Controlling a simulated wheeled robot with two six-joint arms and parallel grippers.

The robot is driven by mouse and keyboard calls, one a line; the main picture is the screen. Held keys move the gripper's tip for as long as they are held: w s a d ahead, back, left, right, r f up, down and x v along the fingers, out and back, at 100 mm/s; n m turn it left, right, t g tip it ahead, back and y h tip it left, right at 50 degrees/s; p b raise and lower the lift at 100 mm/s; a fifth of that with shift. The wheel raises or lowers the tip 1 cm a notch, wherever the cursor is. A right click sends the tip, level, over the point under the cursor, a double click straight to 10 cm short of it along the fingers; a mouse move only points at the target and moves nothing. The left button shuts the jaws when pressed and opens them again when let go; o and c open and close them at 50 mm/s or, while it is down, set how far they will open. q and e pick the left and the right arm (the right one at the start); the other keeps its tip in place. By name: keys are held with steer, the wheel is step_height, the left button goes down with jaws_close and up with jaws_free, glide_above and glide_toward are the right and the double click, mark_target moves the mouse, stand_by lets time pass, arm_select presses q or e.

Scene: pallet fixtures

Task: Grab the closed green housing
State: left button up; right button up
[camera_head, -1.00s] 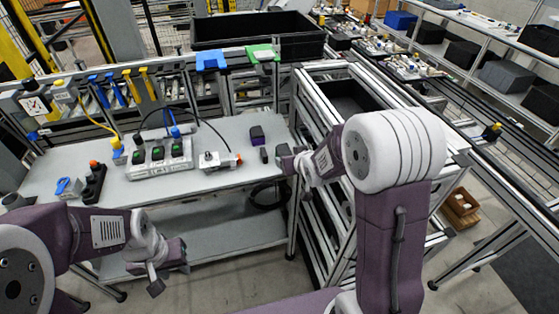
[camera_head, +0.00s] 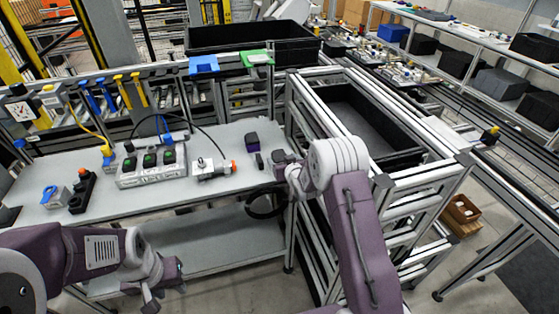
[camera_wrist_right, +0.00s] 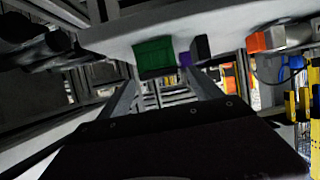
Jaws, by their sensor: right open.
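The closed green housing (camera_wrist_right: 154,57) stands on the table in the right wrist view, which is upside down. It appears to be the small dark block (camera_head: 259,161) near the table's right end in the head view, where no green shows on it. My right gripper (camera_head: 281,158) is just right of that block, apart from it. In the wrist view its two fingers (camera_wrist_right: 163,88) are spread and empty, with the green housing ahead of them. My left gripper (camera_head: 160,279) hangs in front of the table's front edge, and its jaws are too small to read.
A dark purple-sided block (camera_head: 252,142) stands just behind. A grey device with an orange end (camera_head: 213,169) and a switch box (camera_head: 150,165) are to the left. A metal frame (camera_head: 299,130) borders the right.

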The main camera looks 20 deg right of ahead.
mark_target(279, 154)
steer(key=x, duration=0.4)
steer(key=shift+a+p, duration=0.1)
steer(key=shift+p, duration=0.25)
steer(key=shift+w+f, duration=0.15)
steer(key=shift+w, duration=0.1)
steer(key=shift+s, duration=0.1)
steer(key=c, duration=1.6)
steer(key=shift+r, duration=0.55)
step_height(279, 154, up, 3)
steer(key=shift+r+b, duration=0.2)
steer(key=shift+b, duration=0.2)
steer(key=v, duration=0.4)
steer(key=r+v, duration=0.1)
steer(key=v, duration=0.4)
steer(key=b+v, duration=0.1)
steer(key=v, duration=0.3)
steer(key=shift+r, duration=0.35)
